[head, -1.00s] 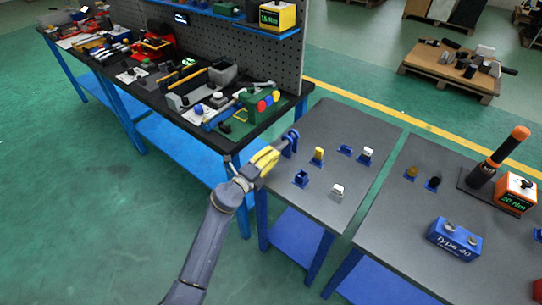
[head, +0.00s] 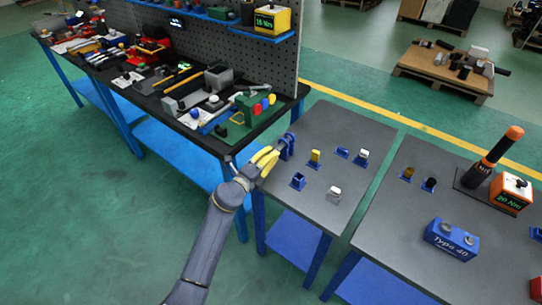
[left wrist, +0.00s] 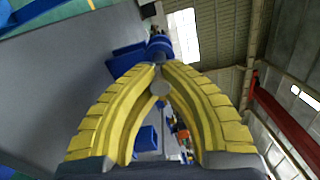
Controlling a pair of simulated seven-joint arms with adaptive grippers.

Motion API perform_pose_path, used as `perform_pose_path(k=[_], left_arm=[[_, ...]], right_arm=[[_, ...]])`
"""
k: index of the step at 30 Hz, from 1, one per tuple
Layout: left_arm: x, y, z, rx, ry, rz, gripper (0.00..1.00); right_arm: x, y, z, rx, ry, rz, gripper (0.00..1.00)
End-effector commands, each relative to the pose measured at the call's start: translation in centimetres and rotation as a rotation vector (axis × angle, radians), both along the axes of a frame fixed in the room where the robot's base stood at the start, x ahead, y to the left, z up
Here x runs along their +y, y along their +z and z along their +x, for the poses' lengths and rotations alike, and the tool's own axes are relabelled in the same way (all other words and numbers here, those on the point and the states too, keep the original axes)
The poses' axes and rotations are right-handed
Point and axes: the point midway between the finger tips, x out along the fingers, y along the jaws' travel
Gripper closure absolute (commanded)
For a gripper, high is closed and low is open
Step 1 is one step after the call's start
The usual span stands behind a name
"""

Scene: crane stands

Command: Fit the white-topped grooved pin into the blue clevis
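My left gripper (head: 276,155), with yellow fingers, is at the left edge of the middle table. Its tips are at an upright blue piece (head: 287,145), possibly the clevis. In the left wrist view the yellow fingers (left wrist: 160,68) arch together at the tips. A small grey round end (left wrist: 160,88) shows between them, with a blue rounded piece (left wrist: 158,46) beyond. I cannot tell whether the fingers grip anything. Two white-topped pieces, one near (head: 335,191) and one farther back (head: 362,155), stand on the table. Grooves are too small to see. My right gripper is not in view.
A yellow-topped piece (head: 315,157), an open blue holder (head: 298,181) and another blue holder (head: 342,152) stand on the grey table (head: 320,225). The right table holds a blue "Type 40" block (head: 452,240). A crowded black workbench (head: 190,125) lies left.

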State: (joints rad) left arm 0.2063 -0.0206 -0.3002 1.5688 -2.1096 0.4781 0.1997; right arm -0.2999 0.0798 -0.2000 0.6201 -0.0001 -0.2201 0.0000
Motion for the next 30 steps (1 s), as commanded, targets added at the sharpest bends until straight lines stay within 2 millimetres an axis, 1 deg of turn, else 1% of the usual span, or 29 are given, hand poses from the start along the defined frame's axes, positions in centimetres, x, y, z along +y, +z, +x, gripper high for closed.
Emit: perform_pose_path(k=[30], left_arm=[[-1.2,0.1,1.5,0.0,0.0,-0.001,1.0]], right_arm=[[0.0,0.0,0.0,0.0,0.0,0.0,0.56]])
